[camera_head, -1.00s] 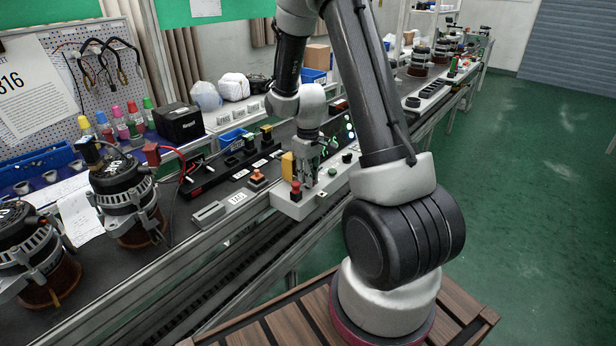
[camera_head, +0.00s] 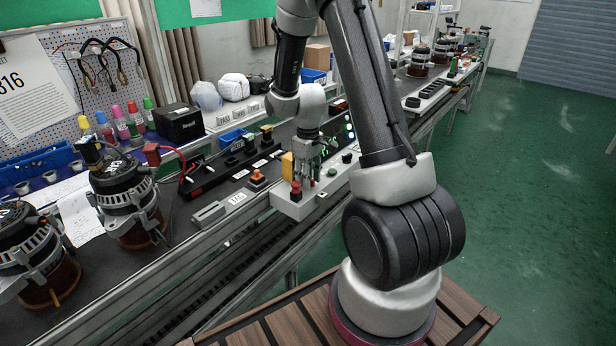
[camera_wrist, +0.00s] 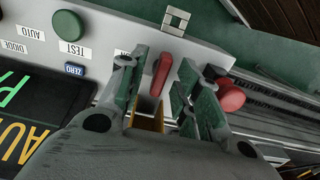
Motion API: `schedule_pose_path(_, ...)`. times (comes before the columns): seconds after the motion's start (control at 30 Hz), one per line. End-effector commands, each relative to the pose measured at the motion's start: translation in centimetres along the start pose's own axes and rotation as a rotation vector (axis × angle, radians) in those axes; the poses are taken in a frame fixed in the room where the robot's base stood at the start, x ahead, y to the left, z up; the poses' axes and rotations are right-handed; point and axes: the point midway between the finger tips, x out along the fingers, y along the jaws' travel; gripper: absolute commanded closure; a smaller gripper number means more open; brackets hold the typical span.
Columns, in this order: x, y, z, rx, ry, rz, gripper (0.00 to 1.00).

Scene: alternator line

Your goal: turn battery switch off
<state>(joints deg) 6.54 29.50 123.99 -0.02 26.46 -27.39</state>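A red lever, likely the battery switch (camera_wrist: 162,72), stands on the light grey control box (camera_head: 285,208). In the wrist view it lies between the two fingers of my gripper (camera_wrist: 160,82), with gaps visible at its sides. My gripper (camera_head: 309,176) points down over the box in the head view, its fingers apart. I cannot tell whether either finger touches the lever.
A red mushroom button (camera_wrist: 231,96) is just right of the fingers; it also shows in the head view (camera_head: 296,190). A green button (camera_wrist: 68,25) and a blue button (camera_wrist: 74,70) are to the left. A yellow part (camera_wrist: 147,112) shows between the fingers.

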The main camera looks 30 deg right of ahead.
Motion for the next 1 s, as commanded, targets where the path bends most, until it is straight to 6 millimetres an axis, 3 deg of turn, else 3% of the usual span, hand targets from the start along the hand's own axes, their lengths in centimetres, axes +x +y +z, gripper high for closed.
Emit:
schedule_pose_path(0.17, -0.3, 0.0, 0.0, 0.001, 0.001, 0.0, 0.67)
schedule_pose_path(0.27, -1.5, 0.0, -0.1, 0.001, 0.002, 0.001, 0.67)
schedule_pose_path(0.7, -10.4, 0.1, -0.1, 0.0, 0.003, 0.002, 0.67)
schedule_pose_path(1.0, -12.0, 0.0, 0.0, 0.0, -0.001, -0.001, 0.67)
